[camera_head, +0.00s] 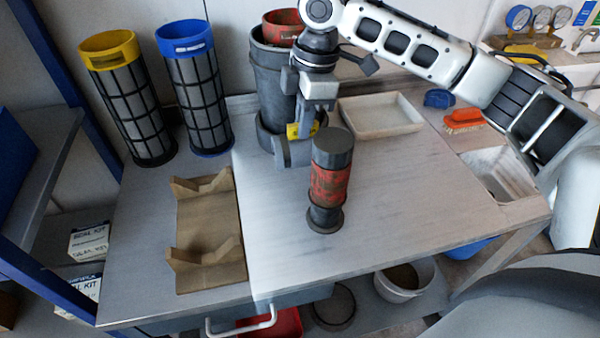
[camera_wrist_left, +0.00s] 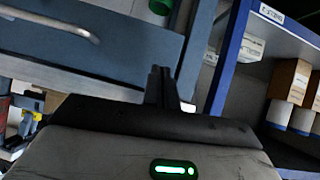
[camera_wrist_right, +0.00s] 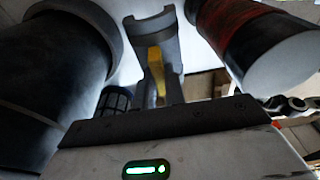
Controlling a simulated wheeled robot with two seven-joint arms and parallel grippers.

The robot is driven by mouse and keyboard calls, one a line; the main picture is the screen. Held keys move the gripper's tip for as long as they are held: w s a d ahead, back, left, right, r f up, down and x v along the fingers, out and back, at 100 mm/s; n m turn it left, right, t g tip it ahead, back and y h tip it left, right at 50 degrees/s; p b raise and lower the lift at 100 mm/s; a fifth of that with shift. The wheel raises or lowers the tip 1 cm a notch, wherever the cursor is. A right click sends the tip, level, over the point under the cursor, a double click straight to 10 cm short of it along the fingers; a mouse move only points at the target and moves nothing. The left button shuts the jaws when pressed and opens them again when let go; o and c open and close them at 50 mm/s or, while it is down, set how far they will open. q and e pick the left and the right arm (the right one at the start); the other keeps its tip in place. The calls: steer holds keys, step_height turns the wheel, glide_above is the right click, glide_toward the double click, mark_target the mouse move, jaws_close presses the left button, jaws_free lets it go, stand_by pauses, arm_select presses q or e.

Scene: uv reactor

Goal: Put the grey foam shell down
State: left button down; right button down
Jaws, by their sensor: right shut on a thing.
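My right gripper (camera_head: 312,112) is shut on the grey foam shell (camera_head: 292,153), a small curved piece with a yellow patch. It holds the shell low over the worktop, between the large grey cylinder and the dark-and-red cylinder. In the right wrist view the shell (camera_wrist_right: 152,38) shows with its notched end up, in line with the fingers (camera_wrist_right: 166,92). I cannot tell whether the shell touches the worktop. My left gripper (camera_wrist_left: 162,86) shows only in the left wrist view, with its fingers together and nothing visible between them, facing a blue-grey drawer front.
A dark-and-red cylinder (camera_head: 329,185) stands just right of the shell. A large grey cylinder (camera_head: 272,85) stands behind it. A wooden cradle (camera_head: 207,230) lies left; a shallow tray (camera_head: 382,116) sits behind right. The worktop (camera_head: 430,200) is clear at right and front.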

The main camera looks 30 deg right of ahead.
step_height(320, 180, down, 8)
steer(key=shift+f, duration=0.25)
steer(key=shift+f, duration=0.15)
steer(key=c, duration=1.5)
jaws_free()
